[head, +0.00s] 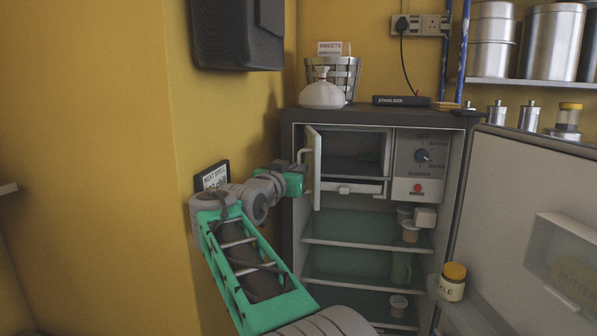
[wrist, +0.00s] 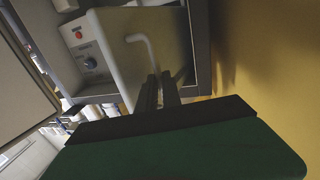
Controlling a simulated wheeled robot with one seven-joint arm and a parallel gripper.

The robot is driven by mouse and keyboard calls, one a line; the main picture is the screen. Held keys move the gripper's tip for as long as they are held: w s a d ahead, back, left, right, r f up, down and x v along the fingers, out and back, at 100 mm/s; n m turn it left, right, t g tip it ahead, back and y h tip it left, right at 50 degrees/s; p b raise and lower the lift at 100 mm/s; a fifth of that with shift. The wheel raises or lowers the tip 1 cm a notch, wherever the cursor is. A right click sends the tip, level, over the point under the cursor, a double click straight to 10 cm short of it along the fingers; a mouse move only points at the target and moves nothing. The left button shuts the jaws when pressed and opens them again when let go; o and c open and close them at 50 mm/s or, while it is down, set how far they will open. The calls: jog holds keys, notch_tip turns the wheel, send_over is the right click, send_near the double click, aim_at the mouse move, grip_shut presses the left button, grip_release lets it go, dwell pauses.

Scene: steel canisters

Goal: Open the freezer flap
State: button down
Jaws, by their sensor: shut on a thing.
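The white freezer flap (head: 313,168) stands swung outward at the left of the freezer compartment (head: 357,146), seen nearly edge-on in the head view. The compartment's dark inside shows to its right. A white curved handle (head: 303,156) sticks out from the flap. My gripper (head: 304,178) is at the flap's left, beside the handle. In the wrist view the flap (wrist: 172,42) faces me, and the handle (wrist: 143,42) runs down to my gripper's fingers (wrist: 160,88). The fingers are close together, shut on the handle; the exact contact is partly hidden.
The control panel (head: 420,165) is right of the compartment. Glass shelves (head: 350,232) hold small cups. The yellow wall (head: 240,110) and a small display (head: 212,177) are close to my arm on the left.

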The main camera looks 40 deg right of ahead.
jog(key=shift+w, duration=0.1)
dwell(0.3)
jog(key=c, duration=1.7)
grip_release()
jog(key=shift+w+d+f, duration=0.1)
jog(key=shift+w, duration=0.05)
jog(key=shift+o, duration=0.8)
jog(key=b+v, duration=0.1)
jog(key=v, duration=0.7)
